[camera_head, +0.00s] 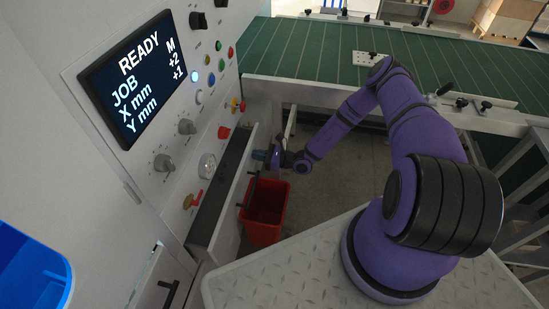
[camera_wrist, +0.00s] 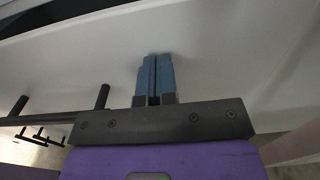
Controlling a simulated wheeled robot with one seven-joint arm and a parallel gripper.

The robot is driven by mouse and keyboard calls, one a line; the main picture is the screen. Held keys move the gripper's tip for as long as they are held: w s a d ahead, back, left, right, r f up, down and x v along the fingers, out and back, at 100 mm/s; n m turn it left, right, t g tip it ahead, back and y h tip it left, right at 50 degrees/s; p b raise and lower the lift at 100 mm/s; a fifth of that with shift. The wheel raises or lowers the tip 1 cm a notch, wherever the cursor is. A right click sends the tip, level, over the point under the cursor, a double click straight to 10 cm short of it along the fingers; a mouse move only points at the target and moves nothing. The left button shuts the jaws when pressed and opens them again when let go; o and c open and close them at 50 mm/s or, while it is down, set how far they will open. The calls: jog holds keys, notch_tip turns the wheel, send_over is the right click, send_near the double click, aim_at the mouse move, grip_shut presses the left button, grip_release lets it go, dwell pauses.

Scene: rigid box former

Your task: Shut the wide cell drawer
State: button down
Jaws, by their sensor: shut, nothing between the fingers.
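The wide cell drawer (camera_head: 232,218) stands pulled out from the machine at the left, with its long dark inside showing from above. Its white front also shows in the wrist view (camera_wrist: 215,60), with a black bar handle (camera_wrist: 55,118) to the left of my fingers. My gripper (camera_head: 259,155) is at the far part of the drawer front, on its outer side. In the wrist view its blue fingers (camera_wrist: 154,72) are shut together and empty, tips at the white face. I cannot tell whether they touch it.
A red bin (camera_head: 265,212) stands on the floor just right of the drawer front. The machine's panel with knobs and a READY screen (camera_head: 140,75) rises at the left. Another black handle (camera_head: 170,292) is at the bottom left. A green conveyor (camera_head: 310,50) runs across the back.

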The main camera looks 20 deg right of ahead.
jog(key=x, duration=0.6)
jog(key=shift+w+a, duration=0.2)
jog(key=shift+a, duration=0.05)
jog(key=shift+w+a+r, duration=0.1)
jog(key=shift+w+a, duration=0.05)
jog(key=shift+a, duration=0.1)
jog(key=shift+a, duration=0.1)
